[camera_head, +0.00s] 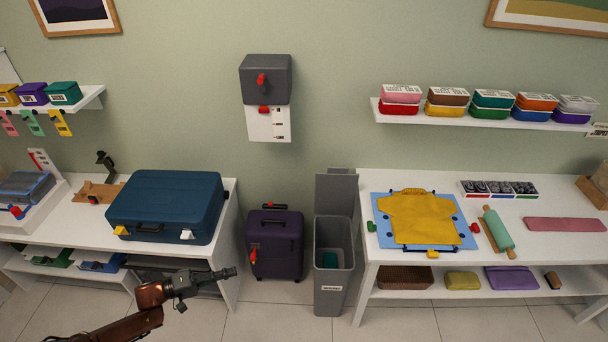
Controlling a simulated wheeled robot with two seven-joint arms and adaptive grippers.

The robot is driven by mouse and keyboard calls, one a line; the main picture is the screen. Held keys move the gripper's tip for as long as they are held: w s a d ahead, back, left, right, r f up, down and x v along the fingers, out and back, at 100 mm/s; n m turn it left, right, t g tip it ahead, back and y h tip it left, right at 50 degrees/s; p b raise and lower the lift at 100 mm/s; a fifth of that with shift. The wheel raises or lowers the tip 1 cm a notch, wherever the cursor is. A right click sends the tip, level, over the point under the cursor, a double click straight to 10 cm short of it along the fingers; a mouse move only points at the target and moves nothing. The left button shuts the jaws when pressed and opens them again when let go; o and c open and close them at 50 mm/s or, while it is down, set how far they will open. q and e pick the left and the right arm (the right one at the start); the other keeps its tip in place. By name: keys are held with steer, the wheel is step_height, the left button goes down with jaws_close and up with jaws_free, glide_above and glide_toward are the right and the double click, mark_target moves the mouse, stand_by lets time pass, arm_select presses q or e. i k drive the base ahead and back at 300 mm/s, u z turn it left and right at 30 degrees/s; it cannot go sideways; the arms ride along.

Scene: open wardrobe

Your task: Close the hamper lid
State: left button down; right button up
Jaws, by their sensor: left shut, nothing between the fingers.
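The grey hamper (330,290) stands on the floor between the two white tables, against the right table's left end. Its lid (336,196) is up, standing upright at the back, so the opening shows. Something teal lies inside the hamper. A small label is on its front. My left gripper (232,272) is shut and empty, in front of the left table, to the left of the hamper and apart from it. It points to the right. My right gripper is not in view.
A purple suitcase (274,243) stands on the floor left of the hamper. A blue case (168,206) lies on the left table. The right table (505,240) holds a yellow shirt (419,217) on a blue board and a rolling pin (498,230). Floor in front of the hamper is clear.

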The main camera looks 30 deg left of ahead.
mark_target(336, 189)
steer(key=u, duration=1.75)
steer(key=i, duration=1.95)
steer(key=z, duration=3)
steer(key=i, duration=0.5)
steer(key=u, duration=0.05)
